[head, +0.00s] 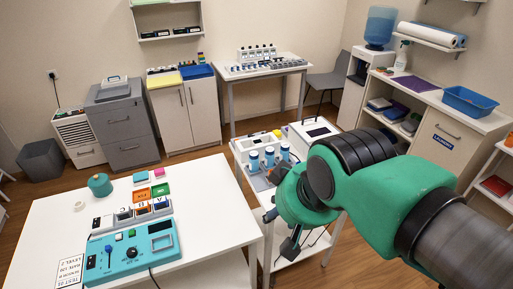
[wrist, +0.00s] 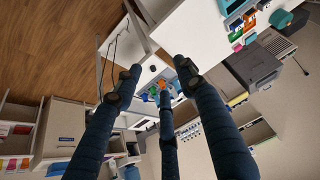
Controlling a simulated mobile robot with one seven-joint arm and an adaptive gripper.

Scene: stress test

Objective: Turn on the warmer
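No label marks the warmer. A white boxy device with a dark panel (head: 318,131) stands on the white cart (head: 272,200), and I cannot tell whether it is the warmer or whether it is on. Several blue-and-white bottles (head: 269,157) stand beside it. My gripper (head: 288,243) hangs in front of the cart, partly hidden by my green arm. In the wrist view my gripper (wrist: 160,78) has its dark fingers spread apart with nothing held. The cart top (wrist: 150,72) shows beyond the fingers, apart from them.
A white table (head: 215,188) at left carries a blue control console (head: 132,250) with knobs, coloured blocks and a green round pot (head: 100,184). Grey drawers (head: 122,125) and a cabinet (head: 186,115) line the back wall. A shelf unit (head: 440,125) stands right. Wooden floor shows between.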

